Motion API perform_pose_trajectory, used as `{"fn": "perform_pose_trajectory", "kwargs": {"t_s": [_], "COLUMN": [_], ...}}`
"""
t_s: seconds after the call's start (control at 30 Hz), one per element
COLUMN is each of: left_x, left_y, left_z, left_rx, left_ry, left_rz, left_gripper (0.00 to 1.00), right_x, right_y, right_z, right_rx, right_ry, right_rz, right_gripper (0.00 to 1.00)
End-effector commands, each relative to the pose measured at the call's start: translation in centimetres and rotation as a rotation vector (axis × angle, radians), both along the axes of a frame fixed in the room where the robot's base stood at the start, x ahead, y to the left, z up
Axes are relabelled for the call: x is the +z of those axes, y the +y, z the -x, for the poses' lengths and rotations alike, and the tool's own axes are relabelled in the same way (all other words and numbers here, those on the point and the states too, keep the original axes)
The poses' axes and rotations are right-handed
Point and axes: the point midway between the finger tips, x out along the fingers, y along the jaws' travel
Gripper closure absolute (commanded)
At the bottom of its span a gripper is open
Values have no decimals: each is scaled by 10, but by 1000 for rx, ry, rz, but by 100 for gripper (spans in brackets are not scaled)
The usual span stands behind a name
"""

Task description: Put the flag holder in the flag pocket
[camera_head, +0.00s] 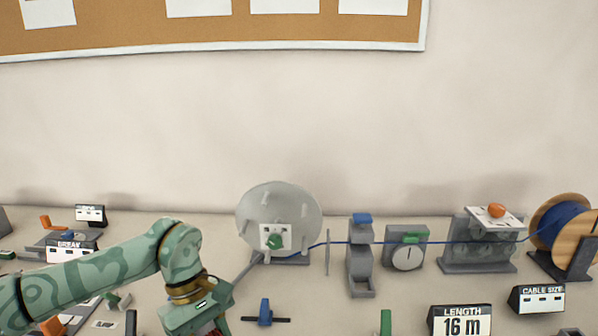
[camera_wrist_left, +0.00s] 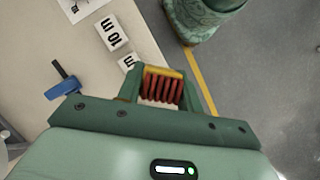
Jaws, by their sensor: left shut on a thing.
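My left gripper (camera_wrist_left: 162,88) is shut on a small piece with red ribs and a yellow top edge, which looks like the flag holder (camera_wrist_left: 163,85). The piece sits between the two green fingers, and the gripper is over the table's edge in the left wrist view. In the head view my left gripper (camera_head: 205,322) is at the bottom, partly cut off, and the piece in it is mostly hidden. I cannot make out the flag pocket in either view. My right gripper is not in view.
Behind the gripper are a grey disc reel (camera_head: 279,212), a blue-topped stand (camera_head: 361,258), a dial gauge (camera_head: 407,248) and a wooden cable spool (camera_head: 565,235). A blue cable runs between them. A blue-handled part (camera_head: 265,314) and a length sign (camera_head: 460,320) stand in front.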

Motion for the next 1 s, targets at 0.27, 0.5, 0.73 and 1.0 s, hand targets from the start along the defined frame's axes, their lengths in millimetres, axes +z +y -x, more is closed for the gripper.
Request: {"fn": "perform_pose_trajectory", "kwargs": {"t_s": [0.27, 0.5, 0.73, 1.0], "left_x": [4, 14, 19, 19], "left_y": [28, 58, 60, 60], "left_z": [86, 117, 111, 111], "left_rx": [-688, -834, -826, -825], "left_ry": [-1, -2, -2, -2], "left_rz": [-4, -2, -1, 1], "left_gripper": [90, 90, 90, 90], "right_x": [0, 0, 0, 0], "right_y": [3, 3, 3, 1], "right_z": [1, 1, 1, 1], "right_rx": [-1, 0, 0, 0], "right_ry": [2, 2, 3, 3], "right_rz": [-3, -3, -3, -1], "right_gripper": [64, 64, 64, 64]}}
